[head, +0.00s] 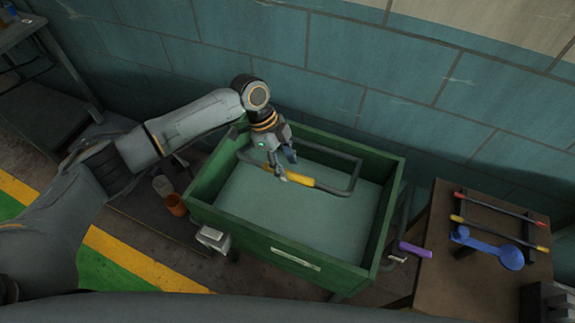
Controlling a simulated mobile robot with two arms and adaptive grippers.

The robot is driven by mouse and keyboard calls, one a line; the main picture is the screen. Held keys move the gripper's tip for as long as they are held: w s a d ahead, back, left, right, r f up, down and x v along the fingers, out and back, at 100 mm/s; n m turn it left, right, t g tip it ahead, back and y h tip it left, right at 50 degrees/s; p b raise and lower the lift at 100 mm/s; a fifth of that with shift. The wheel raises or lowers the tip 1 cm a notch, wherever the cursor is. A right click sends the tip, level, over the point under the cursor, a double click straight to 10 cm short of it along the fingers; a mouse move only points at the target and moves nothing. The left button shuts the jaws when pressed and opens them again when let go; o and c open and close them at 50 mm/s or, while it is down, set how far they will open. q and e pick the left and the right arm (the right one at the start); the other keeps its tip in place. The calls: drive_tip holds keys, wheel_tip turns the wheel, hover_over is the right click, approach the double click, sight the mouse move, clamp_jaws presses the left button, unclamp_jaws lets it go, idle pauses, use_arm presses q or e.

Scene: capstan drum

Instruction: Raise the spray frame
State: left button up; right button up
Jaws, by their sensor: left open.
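The spray frame, a grey bent tube (355,178) with a yellow grip (302,181), lies across the inside of the green tank (285,255). My left gripper (287,168) is over the tank, its fingers apart at the left part of the yellow grip. One finger overlaps the grip's left end in the picture; I cannot tell whether it touches. The gripper hides part of the tube on the left.
A crank with a purple handle (415,250) sticks out at the tank's right. A brown table (455,285) on the right holds a rack with rods (500,206) and a blue tool (510,257). An orange cup (176,205) stands left of the tank. A tiled wall rises behind.

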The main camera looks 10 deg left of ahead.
use_arm(q)
drive_tip(key=v, duration=1.1)
drive_tip(key=shift+s, duration=0.15)
